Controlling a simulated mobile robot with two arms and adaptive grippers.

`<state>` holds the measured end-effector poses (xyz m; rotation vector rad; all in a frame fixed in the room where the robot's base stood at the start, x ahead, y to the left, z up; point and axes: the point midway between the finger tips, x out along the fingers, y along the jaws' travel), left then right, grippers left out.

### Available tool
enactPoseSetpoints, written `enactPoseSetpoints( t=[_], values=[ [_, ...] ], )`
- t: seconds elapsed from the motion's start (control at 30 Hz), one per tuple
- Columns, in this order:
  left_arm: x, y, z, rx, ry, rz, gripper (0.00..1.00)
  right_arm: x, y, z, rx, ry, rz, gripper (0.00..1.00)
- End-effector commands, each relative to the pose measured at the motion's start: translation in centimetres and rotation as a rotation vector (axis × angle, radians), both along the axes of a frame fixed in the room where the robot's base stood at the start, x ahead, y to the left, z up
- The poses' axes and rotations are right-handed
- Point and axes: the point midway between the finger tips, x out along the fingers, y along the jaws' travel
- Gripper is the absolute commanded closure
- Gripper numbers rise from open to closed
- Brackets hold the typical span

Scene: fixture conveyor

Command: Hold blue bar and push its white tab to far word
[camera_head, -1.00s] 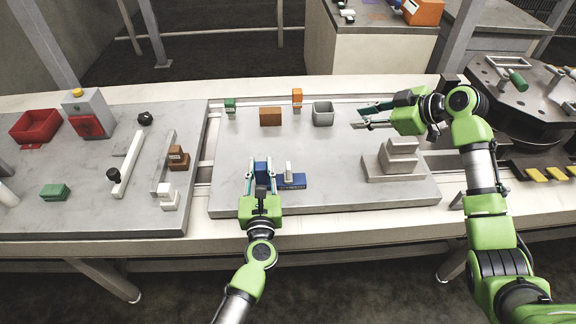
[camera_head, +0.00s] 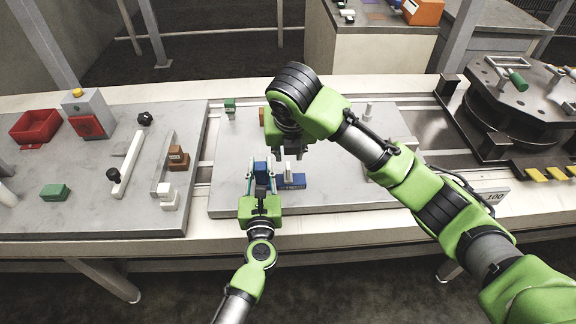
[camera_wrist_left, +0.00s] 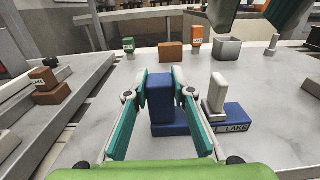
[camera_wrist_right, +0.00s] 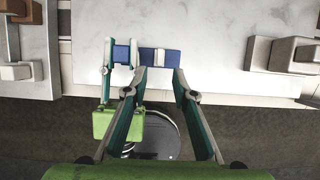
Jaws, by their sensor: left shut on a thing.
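The blue bar (camera_head: 291,181) lies on the grey plate, with an upright blue block (camera_wrist_left: 160,90) at its left end. My left gripper (camera_head: 262,172) is shut on that block. The white tab (camera_wrist_left: 217,95) stands upright on the bar, right of the block. The word LAKE shows on the bar's front at right; lettering left of it is partly hidden. My right gripper (camera_wrist_right: 160,75) is open and empty, above the bar. In the right wrist view the tab (camera_wrist_right: 158,55) appears between and just beyond its fingertips; their height gap is unclear.
A green block (camera_head: 230,105) stands at the plate's back left. A brown block (camera_wrist_left: 171,52), orange block (camera_wrist_left: 196,35) and grey bin (camera_wrist_left: 228,48) stand behind the bar. A stepped grey block (camera_wrist_right: 290,55) is at right, partly hidden by my right arm in the head view.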

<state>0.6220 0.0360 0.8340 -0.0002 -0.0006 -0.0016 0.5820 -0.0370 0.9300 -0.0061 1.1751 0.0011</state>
Motion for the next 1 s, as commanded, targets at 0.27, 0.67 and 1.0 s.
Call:
enactPoseSetpoints(
  t=[0.27,0.67,1.0],
  values=[
    [-0.1,0.1,-0.3,0.001,0.005,0.002,1.00,2.0,-0.1,-5.4,0.002,0.007,-0.005,0.75],
    [-0.1,0.1,-0.3,0.002,0.005,0.002,1.00,3.9,0.0,-9.5,0.004,0.003,-0.004,0.75],
    [-0.1,0.1,-0.3,0.001,0.005,0.002,1.00,3.9,0.0,-9.6,0.004,0.002,-0.004,0.91]
  ],
)
